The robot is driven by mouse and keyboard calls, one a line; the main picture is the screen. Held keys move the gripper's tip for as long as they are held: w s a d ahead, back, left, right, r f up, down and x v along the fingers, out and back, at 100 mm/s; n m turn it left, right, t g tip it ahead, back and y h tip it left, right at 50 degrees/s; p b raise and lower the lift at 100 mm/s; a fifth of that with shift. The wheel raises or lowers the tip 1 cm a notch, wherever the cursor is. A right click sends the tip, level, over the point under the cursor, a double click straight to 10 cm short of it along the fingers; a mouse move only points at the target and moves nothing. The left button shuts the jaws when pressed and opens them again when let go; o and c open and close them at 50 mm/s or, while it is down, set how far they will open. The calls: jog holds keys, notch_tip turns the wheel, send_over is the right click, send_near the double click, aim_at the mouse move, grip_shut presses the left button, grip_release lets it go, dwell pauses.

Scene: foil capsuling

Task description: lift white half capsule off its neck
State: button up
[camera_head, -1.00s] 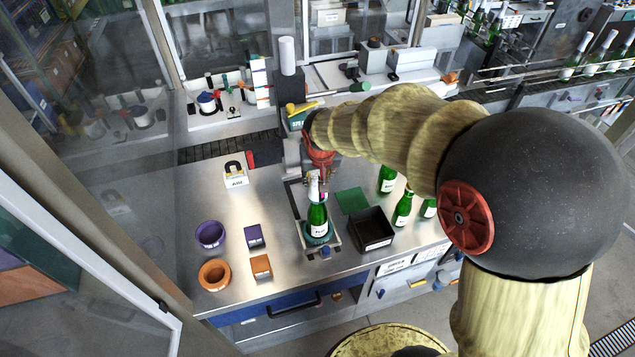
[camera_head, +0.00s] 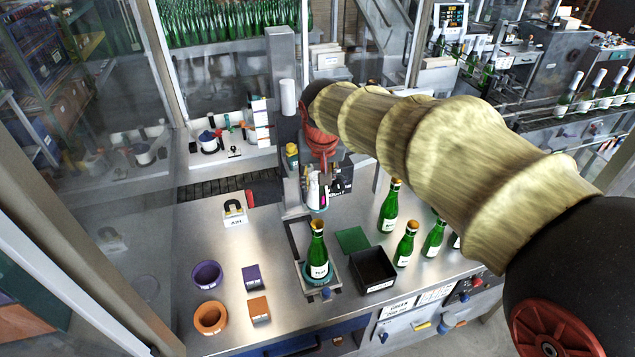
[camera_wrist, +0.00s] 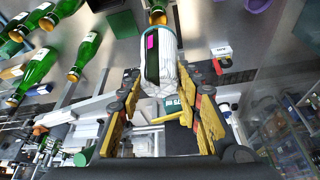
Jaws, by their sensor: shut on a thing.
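My gripper (camera_head: 318,178) is shut on the white half capsule (camera_head: 313,194) and holds it in the air above and behind the green bottle (camera_head: 318,250). In the wrist view the white capsule (camera_wrist: 159,62) sits between the two yellow-sided fingers (camera_wrist: 165,112), its open end away from the palm, with a dark inside and a pink patch showing. The bottle stands upright on the round fixture (camera_head: 318,278) with its neck bare of the white capsule. The bottle's top (camera_wrist: 157,14) shows just past the capsule in the wrist view.
A black open bin (camera_head: 372,271) and a flat green square (camera_head: 352,239) lie right of the fixture, with several green bottles (camera_head: 405,243) beyond. Purple (camera_head: 207,274) and orange (camera_head: 210,317) rings and blocks lie left. The metal table between is clear.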

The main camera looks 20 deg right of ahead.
aim_at(318, 196)
notch_tip(318, 196, down, 4)
jog(key=shift+r+b, duration=0.25)
jog(key=shift+b, duration=0.9)
